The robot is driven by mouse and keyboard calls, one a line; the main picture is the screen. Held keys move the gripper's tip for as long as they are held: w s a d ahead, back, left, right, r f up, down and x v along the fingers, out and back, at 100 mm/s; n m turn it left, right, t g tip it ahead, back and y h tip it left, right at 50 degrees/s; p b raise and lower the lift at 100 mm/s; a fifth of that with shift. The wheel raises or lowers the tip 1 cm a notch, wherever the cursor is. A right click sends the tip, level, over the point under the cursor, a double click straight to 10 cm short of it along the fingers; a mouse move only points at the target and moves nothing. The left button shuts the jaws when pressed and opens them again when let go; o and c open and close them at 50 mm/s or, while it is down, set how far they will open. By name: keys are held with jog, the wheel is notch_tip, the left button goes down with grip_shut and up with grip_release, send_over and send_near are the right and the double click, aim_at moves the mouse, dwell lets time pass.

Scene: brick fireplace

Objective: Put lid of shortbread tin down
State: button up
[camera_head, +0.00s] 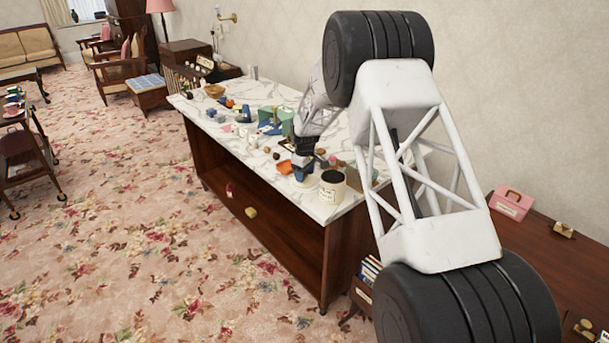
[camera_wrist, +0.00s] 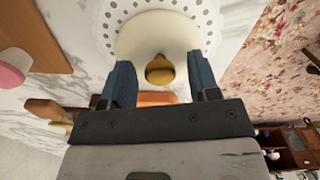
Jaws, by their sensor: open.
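In the wrist view, a cream rounded piece with a brass-coloured knob (camera_wrist: 160,70), which looks like the tin lid, lies in front of my gripper (camera_wrist: 163,82). The two blue fingers are open on either side of the knob, with gaps showing. Behind the lid is a white plate with a pierced rim (camera_wrist: 112,18); the exact contact between them is hard to see. In the head view, my gripper (camera_head: 303,175) is low over the marble counter. A cream tin (camera_head: 333,188) with dark lettering and a dark top stands just right of it. The lid is hidden there.
The marble-topped counter (camera_head: 240,138) holds many small items further left and back. An orange dish (camera_head: 285,167) lies close to my gripper and also shows in the wrist view (camera_wrist: 157,98). A pink box (camera_head: 510,203) stands on a wooden cabinet at right.

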aim_at(306, 174)
notch_tip(306, 174, up, 12)
jog(key=shift+f, duration=0.15)
dwell(0.4)
dwell(0.3)
dwell(0.5)
jog(key=s+d+r+m, duration=0.2)
jog(key=s+d+r, duration=0.45)
jog(key=s, duration=0.25)
jog(key=s+d+r+m+t, duration=0.1)
jog(key=s+d+r+m, duration=0.1)
jog(key=s+d+r, duration=0.45)
jog(key=s+d+r+m, duration=0.2)
jog(key=s+d+r, duration=0.2)
jog(key=s+r, duration=0.55)
jog(key=s+d+f+m, duration=0.1)
jog(key=s+d+m, duration=0.1)
jog(key=s, duration=1)
jog(key=s+d+f+m+t, duration=0.1)
jog(key=s+d, duration=0.3)
jog(key=s, duration=0.9)
jog(key=s+d+f+m, duration=0.2)
jog(key=s+d+m, duration=0.1)
jog(key=s, duration=1)
jog(key=shift+s+f+t, duration=0.25)
jog(key=shift+f+t, duration=0.05)
jog(key=shift+f, duration=0.1)
